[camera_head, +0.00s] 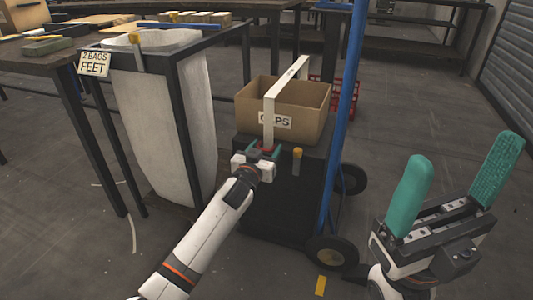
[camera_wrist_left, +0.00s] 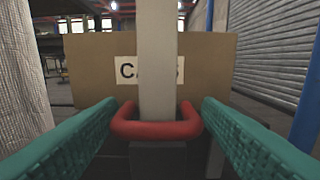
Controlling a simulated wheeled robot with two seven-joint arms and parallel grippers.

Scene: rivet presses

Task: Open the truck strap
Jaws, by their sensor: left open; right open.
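A cream strap (camera_head: 268,118) runs over a cardboard box (camera_head: 312,112) labelled CAPS on a blue-framed hand truck (camera_head: 344,120). In the left wrist view the strap (camera_wrist_left: 157,65) hangs down the box front and passes behind a red U-shaped handle (camera_wrist_left: 157,130) at its lower end. My left gripper (camera_head: 264,151) is at this handle. Its teal fingers are open on both sides of the handle, with small gaps visible. My right gripper (camera_head: 462,160) is open and empty at the right, away from the truck.
A black-framed stand with a white bag (camera_head: 160,120) and a "2 BAGS FEET" sign (camera_head: 94,64) is left of the truck. A wooden table (camera_head: 45,60) holds several items. A red crate (camera_head: 320,92) is behind the box. The floor at right is mostly clear.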

